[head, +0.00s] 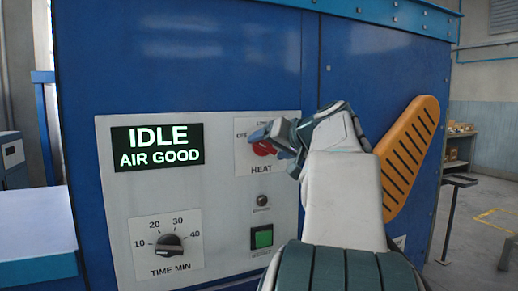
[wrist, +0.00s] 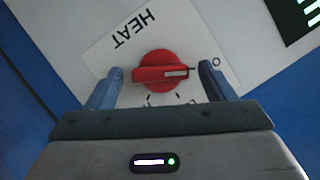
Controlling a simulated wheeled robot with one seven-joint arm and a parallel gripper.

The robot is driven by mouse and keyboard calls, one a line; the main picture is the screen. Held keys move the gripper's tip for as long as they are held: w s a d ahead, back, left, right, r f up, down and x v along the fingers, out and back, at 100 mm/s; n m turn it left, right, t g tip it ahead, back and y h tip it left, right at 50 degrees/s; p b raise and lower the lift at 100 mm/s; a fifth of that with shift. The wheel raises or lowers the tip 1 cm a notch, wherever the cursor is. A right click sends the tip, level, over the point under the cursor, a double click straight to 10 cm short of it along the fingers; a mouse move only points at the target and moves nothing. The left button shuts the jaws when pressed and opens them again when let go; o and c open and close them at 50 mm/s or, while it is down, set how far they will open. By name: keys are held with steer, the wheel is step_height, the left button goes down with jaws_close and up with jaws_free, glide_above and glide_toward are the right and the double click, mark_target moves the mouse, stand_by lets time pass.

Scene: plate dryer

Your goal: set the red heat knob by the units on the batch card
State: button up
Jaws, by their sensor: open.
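The red heat knob (head: 264,147) sits on the white panel of the blue dryer, partly hidden behind my gripper (head: 281,138). In the wrist view the red knob (wrist: 160,71) is round with a raised bar and a white pointer line along the bar's right half. The word HEAT appears tilted beside it; the scale labels are mostly hidden or unreadable. My gripper (wrist: 160,85) is open, with one blue finger on each side of the knob. I cannot tell whether the fingers touch it. No batch card can be made out in either view.
A display (head: 157,147) reads IDLE, AIR GOOD. A black time knob (head: 169,245) sits below it with a scale from 10 to 40. A green button (head: 262,237) and a small dark indicator (head: 262,200) lie below the heat knob. An orange slotted piece (head: 408,155) stands at right.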

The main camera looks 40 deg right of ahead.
steer(key=shift+x, duration=0.8)
steer(key=c, duration=1)
steer(key=shift+m, duration=0.3)
steer(key=m+t+y, duration=0.1)
steer(key=m+y, duration=0.1)
steer(key=m, duration=0.1)
steer(key=shift+d+f+b, duration=0.1)
steer(key=shift+b, duration=0.3)
steer(key=m+t, duration=0.1)
steer(key=m, duration=0.1)
steer(key=m+t+y+b, duration=0.1)
steer(key=m, duration=0.2)
steer(key=shift+m+t, duration=0.3)
